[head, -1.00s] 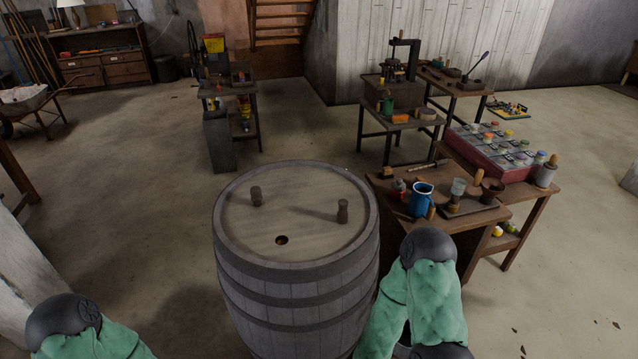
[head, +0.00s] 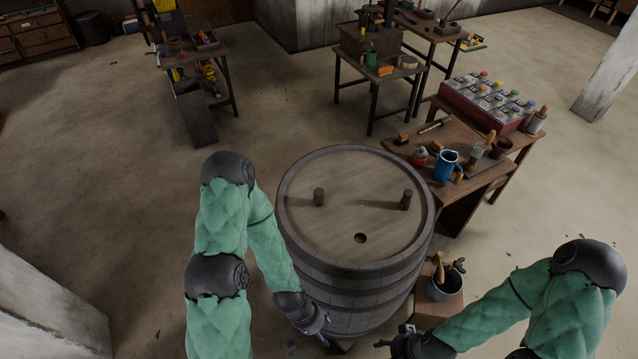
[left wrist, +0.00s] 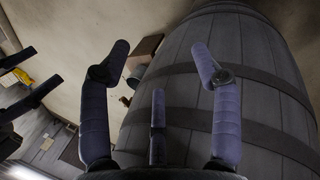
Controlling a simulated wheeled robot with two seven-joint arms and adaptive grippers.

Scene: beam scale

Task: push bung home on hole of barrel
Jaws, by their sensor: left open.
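The wooden barrel (head: 345,170) stands upright in the head view, with a small round hole (head: 360,238) near the front of its top. Two short dark wooden pegs stand on the top, a left one (head: 319,196) and a right one (head: 406,199); I cannot tell which is the bung. My left gripper (head: 309,333) is open and empty, low beside the barrel's front left side. In the left wrist view its spread fingers (left wrist: 160,65) show with the barrel wall (left wrist: 240,70) behind. My right gripper (head: 394,337) is low in front of the barrel, its fingertips apart and empty.
A bucket with tools (head: 444,287) stands on a low wooden block right of the barrel. A workbench (head: 459,132) with a blue jug (head: 446,166) and a tray of jars (head: 490,100) is behind right. The floor left of the barrel is clear.

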